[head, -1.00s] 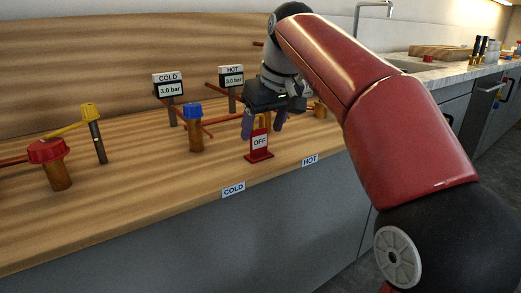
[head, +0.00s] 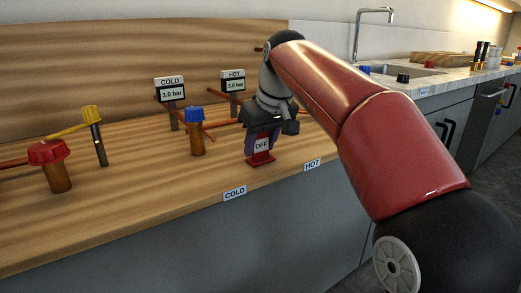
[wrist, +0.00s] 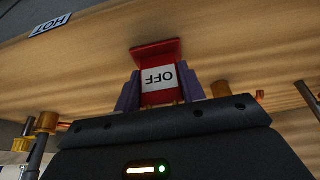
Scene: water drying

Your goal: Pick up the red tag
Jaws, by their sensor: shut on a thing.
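The red tag (head: 261,158) has a white face marked OFF and a red foot. It stands upright on the wooden counter near the front edge, behind the COLD and HOT labels. My gripper (head: 262,143) is over it from above, with a finger on each side, shut on its upper part. In the wrist view the tag (wrist: 157,75) sits between the two purple-grey fingers, its lettering upside down. In the head view the foot appears at the counter surface; I cannot tell whether it touches. The top of the tag is hidden by my gripper.
A blue-capped valve (head: 195,130) stands just left of my gripper. A yellow-handled valve (head: 93,130) and a red-capped valve (head: 52,165) stand further left. COLD (head: 171,90) and HOT (head: 233,83) gauges stand behind. The counter's front left is clear.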

